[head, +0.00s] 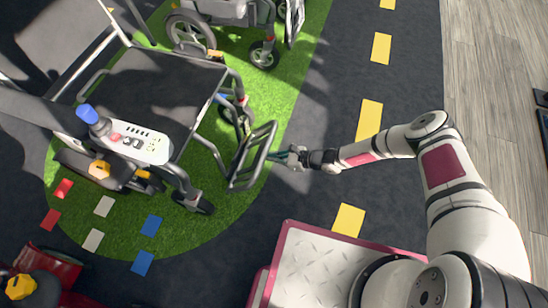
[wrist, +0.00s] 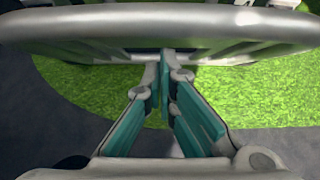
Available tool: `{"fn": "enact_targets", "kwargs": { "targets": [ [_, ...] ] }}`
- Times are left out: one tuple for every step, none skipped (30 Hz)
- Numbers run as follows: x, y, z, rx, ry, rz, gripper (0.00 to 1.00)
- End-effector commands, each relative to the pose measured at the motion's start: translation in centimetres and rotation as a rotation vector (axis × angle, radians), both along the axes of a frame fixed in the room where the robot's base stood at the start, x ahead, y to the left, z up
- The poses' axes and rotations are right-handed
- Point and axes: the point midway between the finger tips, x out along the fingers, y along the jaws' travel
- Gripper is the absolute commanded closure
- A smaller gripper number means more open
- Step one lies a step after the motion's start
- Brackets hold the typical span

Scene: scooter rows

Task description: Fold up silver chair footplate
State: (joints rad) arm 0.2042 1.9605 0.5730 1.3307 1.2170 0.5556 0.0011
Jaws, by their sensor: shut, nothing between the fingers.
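The wheelchair with the black seat (head: 165,88) and grey metal frame stands on the green patch. Its footplate (head: 272,137), a looped grey frame, sticks out at the front right of the chair. My gripper (head: 280,156) is at the outer edge of the footplate, with its teal fingers shut and empty. In the wrist view the footplate's bar (wrist: 165,24) runs across the top, and my gripper (wrist: 166,65) points at it with the fingertips reaching under the bar. I cannot tell whether they touch it.
A joystick box (head: 135,140) with a blue knob is on the chair's armrest. A second wheelchair (head: 225,12) stands behind, at the top. Dark floor with yellow dashes (head: 369,118) lies to the right. A red object (head: 50,270) is at the lower left.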

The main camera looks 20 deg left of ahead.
Motion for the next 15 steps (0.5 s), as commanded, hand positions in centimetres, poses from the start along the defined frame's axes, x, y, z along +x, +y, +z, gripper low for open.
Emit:
{"fn": "enact_targets", "kwargs": {
  "targets": [
    [0.0,0.4,0.6,0.004,0.000,0.001,1.00],
    [0.0,0.6,0.8,0.004,0.000,0.001,1.00],
    [0.0,0.8,1.1,0.005,0.000,0.000,1.00],
    [0.0,1.0,1.2,0.005,0.000,0.000,1.00],
    [0.0,1.2,1.4,0.005,-0.001,0.000,1.00],
    [0.1,1.4,1.6,0.004,-0.001,0.000,1.00],
    [0.1,1.5,1.8,0.004,-0.001,0.000,1.00],
    [0.1,1.7,1.9,0.003,-0.001,0.000,1.00],
    [0.1,1.8,2.0,0.003,0.000,0.000,1.00],
    [0.1,1.9,2.1,0.003,0.000,0.000,1.00],
    [0.1,1.9,2.1,0.003,0.000,0.000,1.00],
    [0.1,2.0,2.1,0.003,0.000,0.000,1.00],
    [0.1,2.0,2.1,0.003,0.000,0.000,1.00],
    [0.1,2.0,2.1,0.003,0.000,0.000,1.00],
    [0.1,2.0,2.1,0.003,0.000,0.000,1.00]
  ]
}}
